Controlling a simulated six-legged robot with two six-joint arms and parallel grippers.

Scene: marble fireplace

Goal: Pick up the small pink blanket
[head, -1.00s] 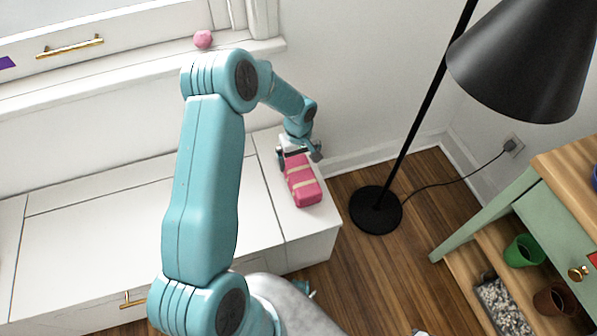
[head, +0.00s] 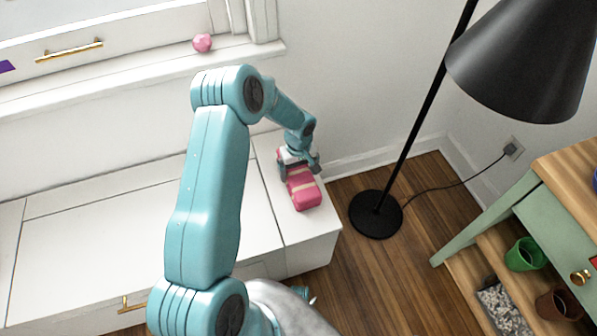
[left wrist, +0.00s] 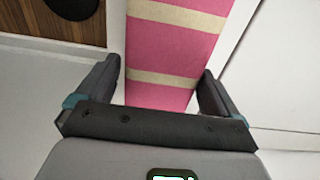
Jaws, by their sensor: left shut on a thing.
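The small pink blanket (head: 305,194) is a folded pink bundle with cream bands. It lies on the right end of the white bench (head: 95,237) below the window. My left gripper (head: 298,169) reaches down over the blanket's wall-side end and is shut on it, a finger at each side. In the left wrist view the blanket (left wrist: 176,50) runs between the two fingers (left wrist: 160,85). I cannot tell whether the blanket is still touching the bench. My right gripper is not in view.
A black floor lamp (head: 376,214) stands right of the bench, its shade (head: 525,60) hanging high at the right. A green table (head: 552,222) with pots is at the right edge. A pink ball (head: 202,43) sits on the windowsill. Wooden floor (head: 400,275) lies between.

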